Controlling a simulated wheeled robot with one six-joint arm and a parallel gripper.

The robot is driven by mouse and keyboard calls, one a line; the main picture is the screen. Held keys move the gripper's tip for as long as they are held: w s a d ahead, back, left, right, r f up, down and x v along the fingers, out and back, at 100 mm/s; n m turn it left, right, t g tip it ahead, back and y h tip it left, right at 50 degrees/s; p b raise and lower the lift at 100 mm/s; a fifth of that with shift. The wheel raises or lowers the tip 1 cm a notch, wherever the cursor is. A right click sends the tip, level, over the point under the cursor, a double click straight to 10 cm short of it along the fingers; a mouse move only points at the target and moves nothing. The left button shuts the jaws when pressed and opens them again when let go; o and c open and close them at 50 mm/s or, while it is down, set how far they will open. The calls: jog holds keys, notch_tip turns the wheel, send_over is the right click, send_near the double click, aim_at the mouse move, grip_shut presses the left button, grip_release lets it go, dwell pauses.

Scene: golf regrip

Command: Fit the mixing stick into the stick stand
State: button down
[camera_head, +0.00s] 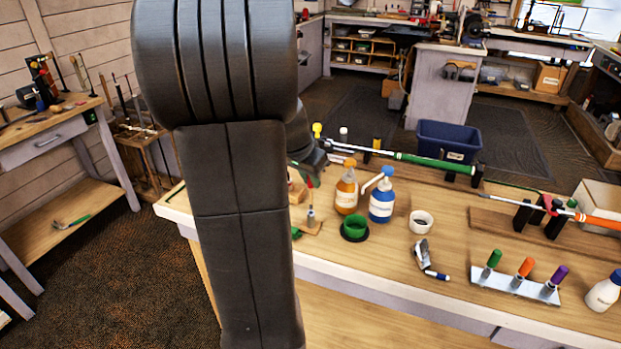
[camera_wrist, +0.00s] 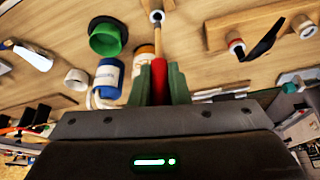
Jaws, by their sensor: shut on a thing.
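The mixing stick has a red grip (camera_wrist: 158,82) and a pale wooden shaft (camera_wrist: 158,42). My gripper (camera_wrist: 159,72), with green fingers, is shut on the red grip. The shaft points at the stick stand, whose pale ring with a dark centre (camera_wrist: 157,15) sits at the top of the wrist view. The shaft's tip overlaps the ring's near edge; I cannot tell whether it is inside. In the head view the stand's wooden base (camera_head: 309,227) shows at the bench's front left, with the red grip (camera_head: 309,183) above it. My arm and wrist partly hide that area.
A white cup (camera_head: 421,223) and a small tool (camera_head: 428,258) lie farther right.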

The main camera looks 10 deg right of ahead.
aim_at(311, 193)
jog(key=shift+f+b, duration=2.65)
jog(key=shift+f, duration=0.15)
jog(key=c, duration=1.3)
grip_release()
jog(key=shift+r, duration=0.1)
jog(key=v, duration=1.3)
jog(key=shift+s+r, duration=0.2)
jog(key=shift+r, duration=0.05)
jog(key=shift+f, duration=0.1)
jog(key=x, duration=1.3)
jog(key=shift+w+f, duration=0.2)
jog(key=shift+f, duration=0.1)
jog(key=shift+r+p, duration=0.5)
jog(key=shift+r, duration=0.05)
